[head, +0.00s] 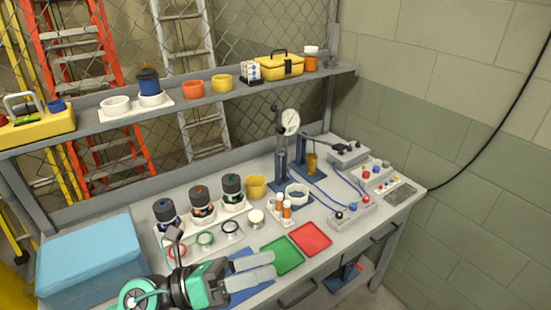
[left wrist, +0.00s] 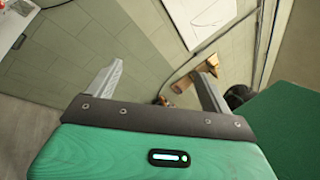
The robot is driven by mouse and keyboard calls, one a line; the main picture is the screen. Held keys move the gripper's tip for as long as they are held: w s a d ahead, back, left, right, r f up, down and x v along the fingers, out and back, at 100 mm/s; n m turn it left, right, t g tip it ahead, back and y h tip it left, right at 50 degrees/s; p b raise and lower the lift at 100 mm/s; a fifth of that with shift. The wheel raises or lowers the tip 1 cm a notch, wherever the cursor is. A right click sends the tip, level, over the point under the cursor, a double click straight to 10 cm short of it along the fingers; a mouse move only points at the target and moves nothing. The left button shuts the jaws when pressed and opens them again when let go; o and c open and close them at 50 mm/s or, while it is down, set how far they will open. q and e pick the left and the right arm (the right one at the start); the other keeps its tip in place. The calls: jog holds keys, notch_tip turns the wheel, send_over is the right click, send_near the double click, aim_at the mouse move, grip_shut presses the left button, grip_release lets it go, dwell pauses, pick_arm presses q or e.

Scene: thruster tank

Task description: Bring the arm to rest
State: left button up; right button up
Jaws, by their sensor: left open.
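My left gripper (head: 247,273) reaches in from the lower left in the head view. It is over the front of the grey workbench, above a blue mat (head: 243,290). Its two fingers are apart with nothing between them. In the left wrist view the same gripper (left wrist: 160,82) shows two spread grey fingers, with wall, floor and some brown items far beyond them. My right gripper does not show in either view.
Black canisters (head: 201,197), coloured rings, a green tray (head: 282,254) and a red tray (head: 310,238) are near the left gripper. A blue box (head: 90,258) stands at left. A gauge stand (head: 290,122) and control boxes (head: 375,175) stand further right.

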pick_arm(q)
jog(key=w+a+n+t+y, duration=0.4)
jog(key=a+n+t+y, duration=0.2)
jog(key=n+t, duration=0.45)
jog(key=w+a+n+t+y, duration=0.45)
jog(key=n+t, duration=0.25)
jog(key=n, duration=0.7)
jog(key=s+a+f+n+g+y, duration=0.3)
jog(key=a+f+n+g+y, duration=0.4)
jog(key=a+f+n+y, duration=0.45)
jog(key=s+d+f+n+g+h, duration=0.2)
jog(key=s+f+n+g, duration=0.3)
jog(key=s+f+g, duration=0.9)
jog(key=s+f+t, duration=0.1)
jog(key=s+f, duration=0.1)
jog(key=f, duration=1.6)
jog(key=s+f+t, duration=0.1)
jog(key=s+f, duration=0.2)
jog(key=f, duration=1.5)
jog(key=s+a+f+g, duration=0.1)
jog(key=s+a+f, duration=0.2)
jog(key=s+f, duration=1.5)
jog(key=shift+s+a+f+g+b, duration=0.15)
jog(key=shift+f+g+b, duration=0.1)
jog(key=shift+g+b, duration=0.1)
